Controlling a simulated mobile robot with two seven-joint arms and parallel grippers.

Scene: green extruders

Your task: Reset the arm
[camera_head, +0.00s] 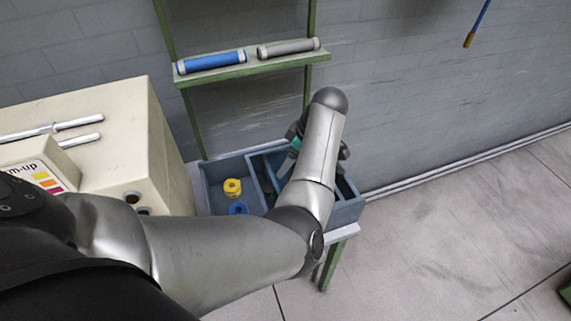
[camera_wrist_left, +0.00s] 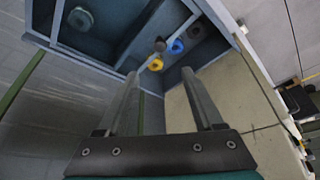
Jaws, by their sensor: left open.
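My left arm comes in from the left in the head view and reaches over a blue-grey divided crate (camera_head: 350,212). The arm's end hides much of the crate's right part and most of my left gripper. In the left wrist view my left gripper (camera_wrist_left: 160,73) shows two fingers well apart with nothing held between them. The crate wall also shows in the wrist view (camera_wrist_left: 125,50), beyond the fingertips. My right gripper is not in view.
A yellow spool (camera_head: 232,187) and a blue spool (camera_head: 238,208) lie in the crate's left compartment. A cream machine (camera_head: 120,120) stands left of the crate. A green shelf (camera_head: 250,62) behind holds blue and grey cylinders. Open floor (camera_head: 440,240) lies to the right.

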